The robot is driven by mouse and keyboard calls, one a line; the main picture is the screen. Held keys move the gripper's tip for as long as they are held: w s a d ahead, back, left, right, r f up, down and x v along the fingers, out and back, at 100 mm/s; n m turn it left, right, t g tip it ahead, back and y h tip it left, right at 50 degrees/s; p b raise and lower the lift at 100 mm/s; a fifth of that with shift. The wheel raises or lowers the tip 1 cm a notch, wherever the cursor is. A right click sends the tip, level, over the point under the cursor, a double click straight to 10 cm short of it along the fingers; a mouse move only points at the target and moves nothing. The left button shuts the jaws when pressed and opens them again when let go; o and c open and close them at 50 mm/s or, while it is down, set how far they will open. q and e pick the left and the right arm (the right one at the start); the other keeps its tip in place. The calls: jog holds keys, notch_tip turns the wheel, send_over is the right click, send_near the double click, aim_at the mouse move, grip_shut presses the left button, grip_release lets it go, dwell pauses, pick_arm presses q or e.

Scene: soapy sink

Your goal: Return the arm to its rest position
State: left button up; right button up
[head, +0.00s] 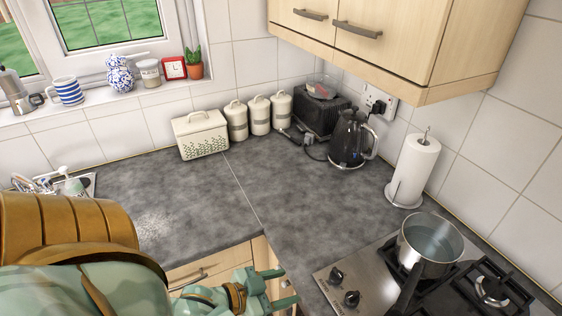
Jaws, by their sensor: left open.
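My left arm comes in from the lower left, with a gold band and pale green links. My left gripper (281,287) is at the bottom centre, in front of the counter's corner and the wooden cabinet fronts. Its pale green fingers are apart, with nothing seen between them. It appears clear of the counter (190,200). My right gripper is not in the picture.
A steel pot (429,246) stands on the gas hob (372,281) at the lower right. A paper towel roll (414,170), black kettle (351,138), toaster (316,108), canisters (259,115) and a bread bin (201,136) line the wall. The middle counter is bare.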

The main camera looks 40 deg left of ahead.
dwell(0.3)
pick_arm(q)
jog(key=s+a+f+g+y+b, duration=0.25)
jog(key=s+f, duration=0.45)
jog(key=f, duration=0.4)
jog(key=s+a+f+g+y+b, duration=0.1)
jog(key=s+a+f+g, duration=0.25)
jog(key=s+f, duration=0.6)
jog(key=s+a+f+g+y+b, duration=0.2)
jog(key=s+a+f+g, duration=0.15)
jog(key=f, duration=0.95)
jog(key=s+d+f+g+b, duration=0.35)
jog(key=s+d+f, duration=0.35)
jog(key=s+f, duration=0.4)
jog(key=w+d+f+t+h+b, duration=0.1)
jog(key=w+d+f+b, duration=0.1)
jog(key=w+d, duration=0.1)
jog(key=shift+w+d+f, duration=0.15)
jog(key=shift+w, duration=0.75)
